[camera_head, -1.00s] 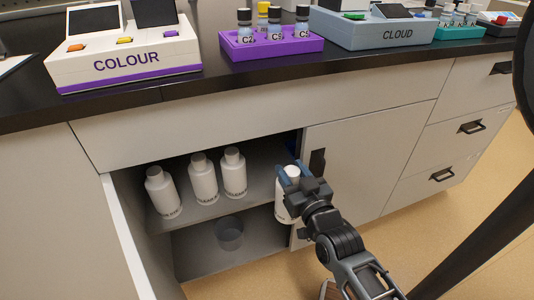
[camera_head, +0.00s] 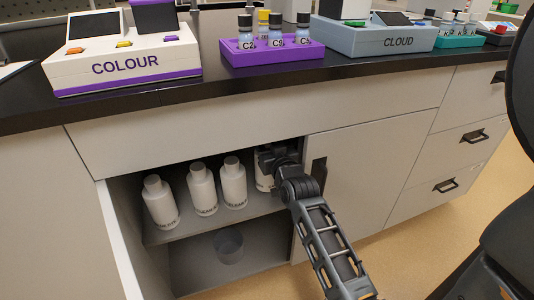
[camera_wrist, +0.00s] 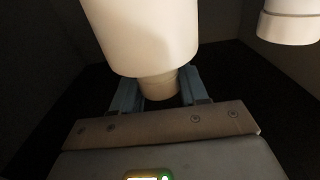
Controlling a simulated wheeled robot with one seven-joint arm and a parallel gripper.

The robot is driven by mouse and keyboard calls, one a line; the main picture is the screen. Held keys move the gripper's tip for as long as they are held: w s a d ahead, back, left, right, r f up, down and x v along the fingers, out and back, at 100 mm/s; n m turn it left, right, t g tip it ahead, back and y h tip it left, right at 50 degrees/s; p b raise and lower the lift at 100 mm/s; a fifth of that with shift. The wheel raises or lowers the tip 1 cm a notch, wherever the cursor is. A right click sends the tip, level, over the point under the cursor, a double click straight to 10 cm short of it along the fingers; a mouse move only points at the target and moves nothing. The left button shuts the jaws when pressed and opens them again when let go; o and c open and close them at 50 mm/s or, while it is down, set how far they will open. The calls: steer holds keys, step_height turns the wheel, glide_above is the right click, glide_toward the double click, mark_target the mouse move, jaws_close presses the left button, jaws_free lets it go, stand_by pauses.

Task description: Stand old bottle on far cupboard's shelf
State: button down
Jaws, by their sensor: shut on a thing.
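My gripper (camera_head: 268,157) is inside the open cupboard, at the right end of its upper shelf (camera_head: 180,232). It is shut on a white bottle (camera_head: 262,178), which is partly hidden behind the gripper and arm in the head view. In the wrist view the held bottle (camera_wrist: 145,35) fills the top middle, with the blue fingers on either side of its neck. The bottle looks upright. I cannot tell whether its base touches the shelf.
Several white bottles with dark lettering stand left on the same shelf, the nearest being one bottle (camera_head: 233,183); another bottle (camera_wrist: 290,22) shows in the wrist view. The closed door (camera_head: 365,165) is right; the open door (camera_head: 118,245) is left.

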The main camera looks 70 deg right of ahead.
steer(key=shift+f+b, duration=0.75)
steer(key=shift+f, duration=0.95)
steer(key=c, duration=0.6)
jaws_free()
steer(key=shift+f, duration=0.1)
steer(key=shift+a+r, duration=0.1)
steer(key=shift+r, duration=0.1)
steer(key=s+a+r+n+t+y+p, duration=0.1)
steer(key=s+a+n+y, duration=0.3)
steer(key=a, duration=0.7)
steer(key=s+a+r+t+y, duration=0.15)
steer(key=s+a, duration=0.45)
steer(key=a, duration=0.6)
steer(key=s+a+n+t+y+p, duration=0.1)
steer(key=s+a+n+y, duration=0.4)
steer(key=a, duration=0.6)
steer(key=s+a+r+y, duration=0.1)
steer(key=s, duration=0.1)
steer(key=s+a+r+y, duration=0.1)
steer(key=s+a+r, duration=0.1)
steer(key=s, duration=0.1)
steer(key=s+a+r+y, duration=0.1)
steer(key=s+a+r, duration=0.1)
steer(key=shift+s+a+n+g, duration=0.15)
steer(key=shift+a+n+g, duration=0.1)
steer(key=shift+n, duration=0.15)
